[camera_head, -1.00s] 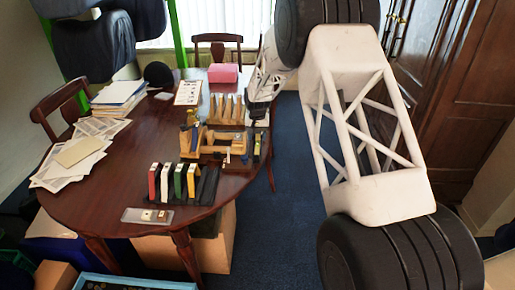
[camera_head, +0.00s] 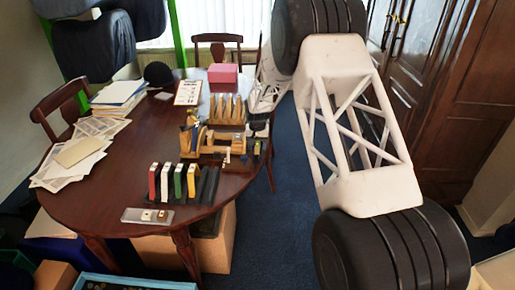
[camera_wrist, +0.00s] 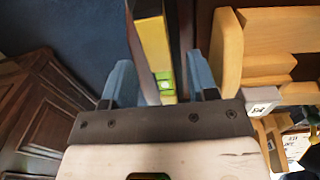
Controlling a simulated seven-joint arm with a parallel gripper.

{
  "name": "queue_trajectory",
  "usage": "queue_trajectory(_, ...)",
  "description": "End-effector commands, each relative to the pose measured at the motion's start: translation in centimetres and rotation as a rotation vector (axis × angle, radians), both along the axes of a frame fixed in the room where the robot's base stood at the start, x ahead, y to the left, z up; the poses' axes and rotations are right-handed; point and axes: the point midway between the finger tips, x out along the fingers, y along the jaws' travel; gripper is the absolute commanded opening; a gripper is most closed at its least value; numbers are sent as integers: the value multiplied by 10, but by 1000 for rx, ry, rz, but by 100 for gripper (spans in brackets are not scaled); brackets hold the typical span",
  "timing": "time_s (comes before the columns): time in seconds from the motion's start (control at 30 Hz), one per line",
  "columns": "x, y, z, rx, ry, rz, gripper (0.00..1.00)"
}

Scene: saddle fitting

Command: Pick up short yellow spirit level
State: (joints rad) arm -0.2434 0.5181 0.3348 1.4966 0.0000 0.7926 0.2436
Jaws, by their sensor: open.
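The short yellow spirit level (camera_wrist: 155,45), with a bright green vial near its lower end, shows in the wrist view in a narrow dark holder. My gripper (camera_wrist: 162,82) is open, with one blue-grey finger on each side of the level and holder. I cannot tell whether either finger touches it. In the head view my gripper (camera_head: 258,130) is small, at the table's right edge beside the wooden stands. The level is too small there to make out clearly.
Wooden stands (camera_head: 225,111) are close beside my gripper; they fill the right of the wrist view (camera_wrist: 228,50). A rack of coloured blocks (camera_head: 191,181) stands nearer on the table (camera_head: 110,190). A pink box (camera_head: 223,73) is behind. Blue floor lies beyond the edge.

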Motion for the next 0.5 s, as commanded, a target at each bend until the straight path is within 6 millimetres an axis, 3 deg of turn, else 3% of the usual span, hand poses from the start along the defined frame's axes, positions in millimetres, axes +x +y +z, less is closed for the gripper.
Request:
queue_trajectory(0.2,0,0,-20,0,0,0,53)
queue_trajectory(0.5,0,0,-22,0,0,0,53)
